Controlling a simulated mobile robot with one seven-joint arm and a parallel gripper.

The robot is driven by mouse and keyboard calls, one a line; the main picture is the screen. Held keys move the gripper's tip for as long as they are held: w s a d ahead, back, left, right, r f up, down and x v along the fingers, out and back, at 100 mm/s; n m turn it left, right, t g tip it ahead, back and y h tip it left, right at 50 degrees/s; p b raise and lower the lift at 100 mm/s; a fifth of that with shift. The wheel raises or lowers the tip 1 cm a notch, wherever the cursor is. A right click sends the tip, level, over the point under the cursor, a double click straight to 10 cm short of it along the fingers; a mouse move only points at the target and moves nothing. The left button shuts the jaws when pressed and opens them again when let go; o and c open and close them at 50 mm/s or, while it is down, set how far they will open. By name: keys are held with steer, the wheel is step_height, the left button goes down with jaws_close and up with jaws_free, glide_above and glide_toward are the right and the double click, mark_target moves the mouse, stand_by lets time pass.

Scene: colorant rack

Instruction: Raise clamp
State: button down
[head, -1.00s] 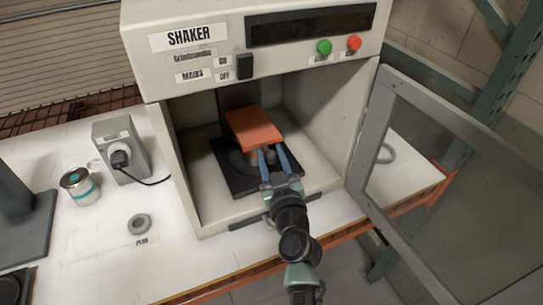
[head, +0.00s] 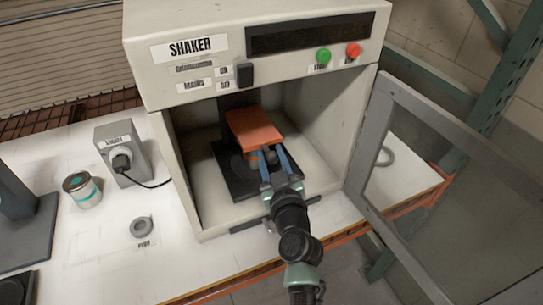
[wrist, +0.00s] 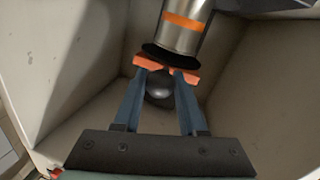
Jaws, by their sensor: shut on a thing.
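The clamp is an orange plate (head: 255,128) inside the open shaker (head: 190,150), above a black base (head: 245,190). My gripper (head: 271,154) reaches in from the front with its blue fingers at the plate's front edge. In the wrist view the fingers (wrist: 160,85) close around a dark round knob (wrist: 159,92), with orange pieces of the clamp at their tips. A metal can with an orange band (wrist: 185,28) shows beyond the fingertips in the wrist view. In the head view the clamp plate mostly hides that can.
The shaker's side walls stand close around my gripper. Its grey-framed door (head: 385,130) is open at the right. On the white bench at left are a socket box (head: 122,150), a small can (head: 82,188) and a grey ring (head: 141,227).

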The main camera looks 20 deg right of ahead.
step_height(320, 180, up, 7)
steer(key=shift+w+r+p, duration=0.1)
steer(key=shift+p, duration=1)
steer(key=shift+d, duration=0.1)
steer(key=shift+c, duration=2.4)
jaws_free()
steer(key=shift+f, duration=0.3)
steer(key=shift+s+f, duration=0.15)
steer(key=shift+s, duration=0.45)
steer(key=s+a+b, duration=0.2)
steer(key=s+b, duration=0.2)
steer(key=s, duration=0.7)
steer(key=shift+s, duration=0.4)
